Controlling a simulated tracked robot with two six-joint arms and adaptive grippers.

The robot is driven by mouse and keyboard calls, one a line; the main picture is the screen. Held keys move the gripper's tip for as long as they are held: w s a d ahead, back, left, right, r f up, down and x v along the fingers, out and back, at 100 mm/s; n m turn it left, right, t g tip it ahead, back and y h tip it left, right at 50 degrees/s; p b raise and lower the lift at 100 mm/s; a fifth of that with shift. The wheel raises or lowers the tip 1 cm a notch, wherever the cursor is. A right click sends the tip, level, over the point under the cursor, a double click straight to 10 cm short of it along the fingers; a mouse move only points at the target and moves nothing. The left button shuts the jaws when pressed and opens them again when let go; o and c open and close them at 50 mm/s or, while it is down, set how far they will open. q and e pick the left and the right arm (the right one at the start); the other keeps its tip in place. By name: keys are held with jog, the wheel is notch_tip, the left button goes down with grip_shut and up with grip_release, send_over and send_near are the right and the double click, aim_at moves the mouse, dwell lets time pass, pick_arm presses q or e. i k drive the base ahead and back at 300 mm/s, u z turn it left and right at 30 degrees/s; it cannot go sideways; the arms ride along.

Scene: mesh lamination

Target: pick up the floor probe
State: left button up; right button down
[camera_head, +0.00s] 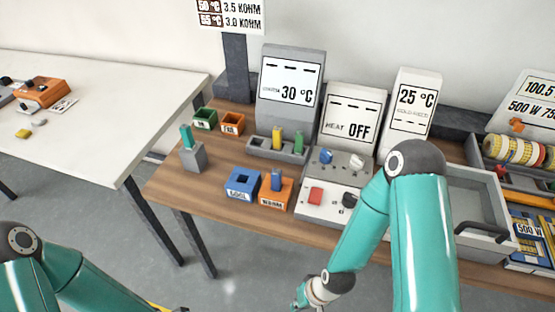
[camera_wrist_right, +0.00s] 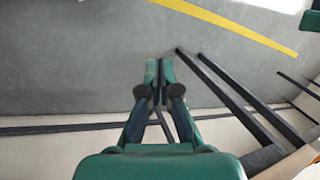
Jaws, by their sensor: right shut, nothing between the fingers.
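No label marks a floor probe, and I cannot tell which peg it is. A teal peg (camera_head: 187,136) stands upright in a grey block (camera_head: 194,157) at the bench's left. A yellow peg (camera_head: 277,138) and a green peg (camera_head: 298,142) stand in a grey rack (camera_head: 262,146). A blue peg (camera_head: 276,180) stands in an orange block (camera_head: 272,198). My right gripper (camera_head: 300,300) is low in front of the bench, partly cut off by the frame edge. In the right wrist view its fingertips (camera_wrist_right: 158,72) meet, empty, above the floor. My left gripper is out of frame.
The wooden bench (camera_head: 162,183) also holds an empty blue block (camera_head: 242,184), green and orange bins, a heater panel and a grey drawer (camera_head: 478,190). A white table (camera_head: 90,90) stands at left. Black bench legs show beside my right gripper in the wrist view.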

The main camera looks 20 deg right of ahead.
aim_at(276, 175)
jog(key=u, duration=0.75)
jog(key=i, duration=0.15)
jog(key=z, duration=2.65)
jog(key=k, duration=0.3)
jog(key=u, duration=0.85)
jog(key=k, duration=0.9)
jog(key=u, duration=1.25)
jog(key=i, duration=1.3)
jog(key=z, duration=0.8)
